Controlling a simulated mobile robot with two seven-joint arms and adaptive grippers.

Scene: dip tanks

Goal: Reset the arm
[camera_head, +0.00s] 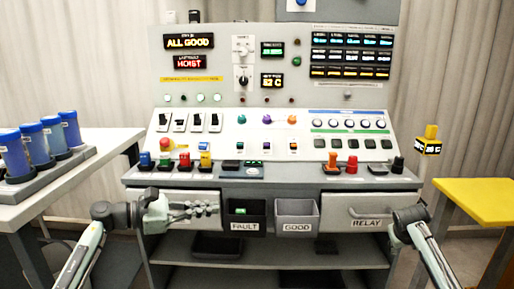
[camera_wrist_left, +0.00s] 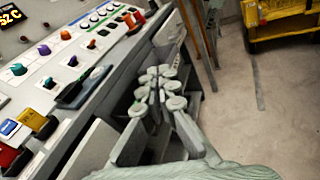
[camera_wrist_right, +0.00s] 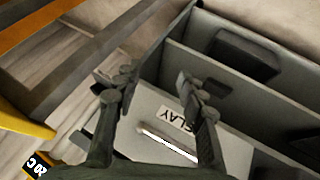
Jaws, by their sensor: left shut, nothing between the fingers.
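My left gripper (camera_head: 205,209) is at the left of the console's front, just below the slanted panel, its fingers pointing right. In the left wrist view its fingers (camera_wrist_left: 152,84) are together with nothing between them. My right gripper (camera_head: 408,214) is at the right end of the console, near the drawer marked RELAY (camera_head: 352,214). In the right wrist view its fingers (camera_wrist_right: 160,88) stand apart and empty, with the RELAY drawer's handle (camera_wrist_right: 168,143) beyond them. I cannot tell whether either gripper touches the console.
The console (camera_head: 270,170) carries switches, knobs and levers. A FAULT bin (camera_head: 240,227) holding a green-lit item and an empty-looking GOOD bin (camera_head: 297,227) hang in front. Blue cylinders (camera_head: 35,144) stand on the left table (camera_head: 110,140). A yellow-topped table (camera_head: 485,200) is at right.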

